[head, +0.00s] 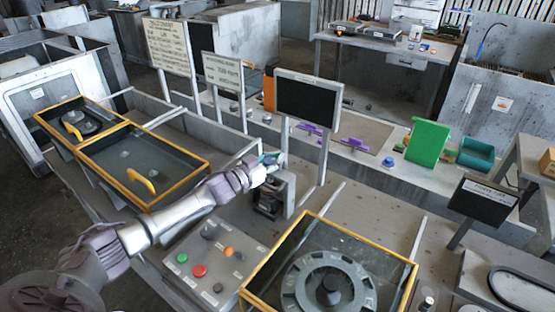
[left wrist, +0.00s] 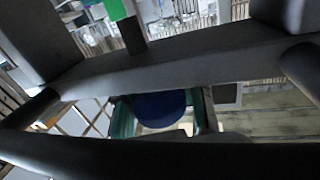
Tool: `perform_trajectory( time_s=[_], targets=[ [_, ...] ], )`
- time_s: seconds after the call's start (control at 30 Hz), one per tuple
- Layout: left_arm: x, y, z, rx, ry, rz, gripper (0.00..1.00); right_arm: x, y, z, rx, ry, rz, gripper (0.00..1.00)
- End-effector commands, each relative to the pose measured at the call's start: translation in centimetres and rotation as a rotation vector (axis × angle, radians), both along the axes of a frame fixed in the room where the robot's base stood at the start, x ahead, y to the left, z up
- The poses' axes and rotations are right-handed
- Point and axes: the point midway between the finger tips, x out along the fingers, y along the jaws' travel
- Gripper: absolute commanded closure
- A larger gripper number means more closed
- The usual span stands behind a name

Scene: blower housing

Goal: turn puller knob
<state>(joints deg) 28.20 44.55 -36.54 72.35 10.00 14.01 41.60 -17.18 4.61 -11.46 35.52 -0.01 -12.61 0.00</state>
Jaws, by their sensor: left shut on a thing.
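My left gripper (head: 270,161) reaches in from the left. Its fingers are at the top of a small grey housing (head: 286,195) in the middle of the bench. In the left wrist view, a dark blue round knob (left wrist: 160,108) sits between the teal fingertips of the left gripper (left wrist: 164,114), which is shut on it. In the head view the fingers mostly hide the knob. I cannot tell its turn angle. My right gripper is in neither view.
A button panel (head: 193,285) with green, red and orange buttons lies in front of the housing. A yellow-framed glass cover (head: 398,288) is at the lower right, another (head: 205,163) at the left. A black screen (head: 308,96) stands behind the gripper.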

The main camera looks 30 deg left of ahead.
Motion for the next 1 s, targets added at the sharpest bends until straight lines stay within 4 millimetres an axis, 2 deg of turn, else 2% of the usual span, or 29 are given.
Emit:
perform_trajectory(
  time_s=[0.03, 0.4, 1.0],
  targets=[
    [-0.1, 0.4, -0.9, 0.014, 0.010, -0.035, 1.00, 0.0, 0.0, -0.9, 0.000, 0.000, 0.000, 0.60],
    [-0.4, -0.2, -0.9, 0.008, 0.010, -0.261, 1.00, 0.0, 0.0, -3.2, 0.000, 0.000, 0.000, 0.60],
    [-0.6, -0.4, -0.8, 0.011, 0.012, -0.337, 1.00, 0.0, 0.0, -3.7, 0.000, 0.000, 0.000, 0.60]
  ],
)
